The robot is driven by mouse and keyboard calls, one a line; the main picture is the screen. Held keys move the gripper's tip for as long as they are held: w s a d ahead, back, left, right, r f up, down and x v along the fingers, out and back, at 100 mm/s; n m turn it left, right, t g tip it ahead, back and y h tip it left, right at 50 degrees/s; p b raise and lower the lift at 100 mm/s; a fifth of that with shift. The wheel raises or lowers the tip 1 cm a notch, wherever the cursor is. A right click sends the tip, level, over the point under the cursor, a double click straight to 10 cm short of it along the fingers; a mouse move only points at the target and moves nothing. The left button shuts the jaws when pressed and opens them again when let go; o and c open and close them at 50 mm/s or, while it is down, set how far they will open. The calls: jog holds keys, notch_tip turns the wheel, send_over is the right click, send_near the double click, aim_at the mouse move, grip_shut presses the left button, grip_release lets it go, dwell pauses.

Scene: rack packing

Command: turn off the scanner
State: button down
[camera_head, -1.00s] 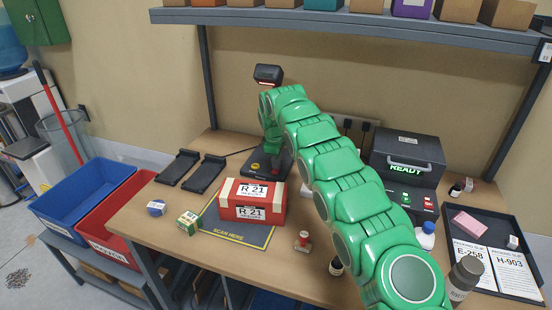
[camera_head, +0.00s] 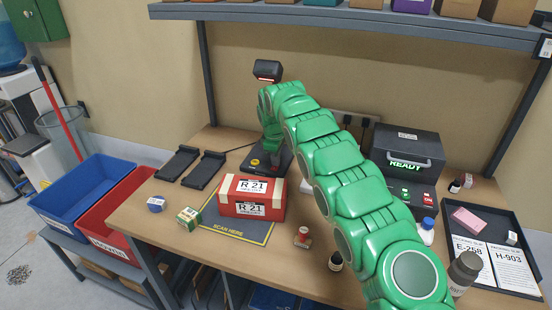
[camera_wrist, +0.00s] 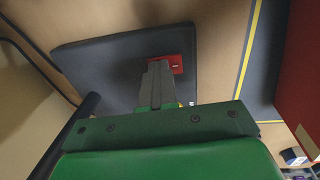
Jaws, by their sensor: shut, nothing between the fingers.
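The scanner's dark head (camera_head: 267,69) stands above the back of the bench with a red strip lit along its lower edge. Its dark base (camera_head: 284,163) rests on the bench, with a yellow button (camera_head: 254,163) at its left front. In the wrist view the base (camera_wrist: 105,70) fills the upper middle and carries a red switch plate (camera_wrist: 182,63). My gripper (camera_wrist: 157,66) is shut and empty, its fingertips over the left part of that plate. Whether they touch it cannot be told. In the head view my arm and gripper (camera_head: 273,158) hide part of the base and the switch.
A red R 21 box (camera_head: 252,196) lies on the scan mat (camera_head: 232,229) in front of the base. Two black cradles (camera_head: 190,168) are to the left. A printer (camera_head: 407,160), bottles and a tray (camera_head: 507,286) are to the right. A shelf (camera_head: 350,20) hangs above.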

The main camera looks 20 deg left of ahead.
jog(key=shift+s, duration=0.5)
jog(key=shift+r, duration=0.1)
notch_tip(320, 180, up, 14)
jog(key=s, duration=0.1)
jog(key=shift+s, duration=0.35)
dwell(0.7)
